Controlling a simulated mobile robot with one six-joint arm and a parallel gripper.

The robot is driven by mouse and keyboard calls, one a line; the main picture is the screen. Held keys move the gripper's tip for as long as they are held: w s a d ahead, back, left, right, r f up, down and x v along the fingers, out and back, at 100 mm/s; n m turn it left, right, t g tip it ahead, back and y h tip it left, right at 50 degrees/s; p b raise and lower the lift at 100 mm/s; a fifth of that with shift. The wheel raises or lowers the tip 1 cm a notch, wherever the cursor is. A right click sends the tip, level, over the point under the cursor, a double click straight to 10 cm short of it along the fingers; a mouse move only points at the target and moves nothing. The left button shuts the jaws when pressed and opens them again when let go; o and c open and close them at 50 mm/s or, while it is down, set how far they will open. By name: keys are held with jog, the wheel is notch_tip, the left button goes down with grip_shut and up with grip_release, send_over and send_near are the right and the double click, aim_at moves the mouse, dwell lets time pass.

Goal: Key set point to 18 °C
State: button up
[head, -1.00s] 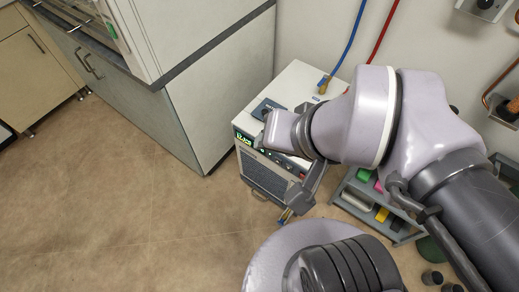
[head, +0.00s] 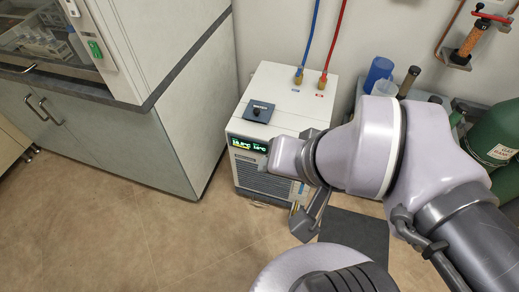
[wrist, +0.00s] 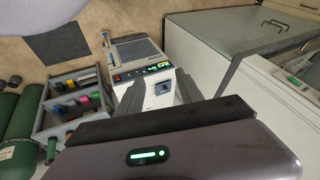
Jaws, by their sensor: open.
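The chiller (head: 256,110) is a white floor-standing box with a dark grille on its front. Its lit display (head: 248,145) glows green and yellow near the top of the front face; the digits are too small to read surely. My arm covers the right part of its front panel in the head view. In the wrist view, the chiller (wrist: 145,48) stands beyond my gripper, with the display (wrist: 157,66) lit. My gripper (wrist: 157,95) is open and empty, its two fingers apart and pointing toward the chiller, not seen touching it.
A black-knobbed plate (head: 258,111) sits on the chiller's top. Blue (head: 308,45) and red (head: 334,45) hoses rise behind it. A fume hood cabinet (head: 175,120) stands close on the left. A grey rack (wrist: 68,108) and green cylinders (wrist: 22,140) stand beside the chiller.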

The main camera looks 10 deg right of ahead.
jog(key=shift+a, duration=0.1)
jog(key=shift+c, duration=0.2)
grip_shut()
dwell(1.6)
